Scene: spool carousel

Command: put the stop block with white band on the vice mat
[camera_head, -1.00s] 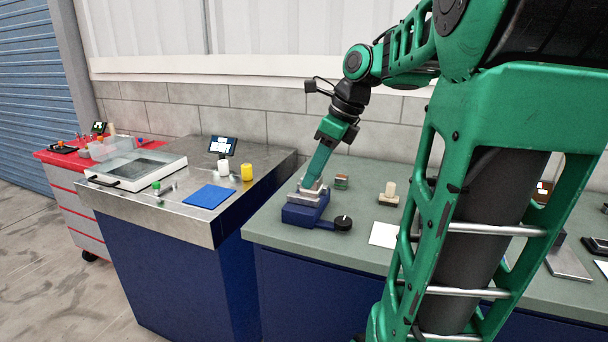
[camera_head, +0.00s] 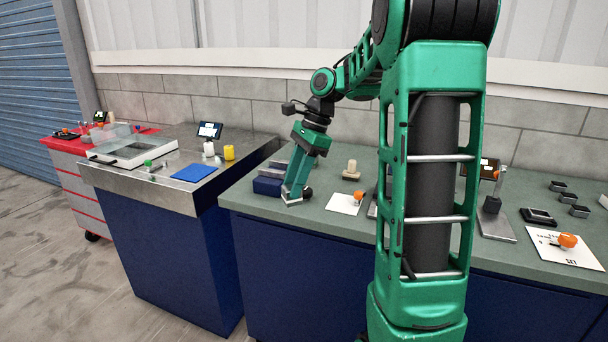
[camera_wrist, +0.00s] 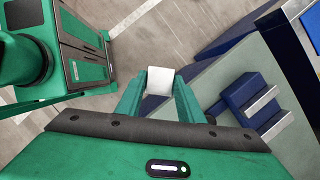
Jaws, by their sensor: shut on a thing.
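My gripper (camera_head: 292,196) is shut on a pale block (camera_wrist: 159,81), which sits between the fingertips in the wrist view. Only its whitish face shows, so I cannot make out a separate band. In the head view my gripper is beside the blue vice (camera_head: 267,186), at its right and near the bench's front edge. The vice, with its grey metal jaws, also shows at the right of the wrist view (camera_wrist: 238,93). A flat blue mat (camera_head: 194,172) lies bare on the steel-topped cabinet to the left. I cannot tell whether this is the vice mat.
The green bench top (camera_head: 320,225) holds a white card (camera_head: 343,204) and a cream knobbed piece (camera_head: 351,169). White (camera_head: 208,149) and yellow (camera_head: 229,152) cylinders stand behind the blue mat. A clear-lidded tray (camera_head: 130,150) stands farther left.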

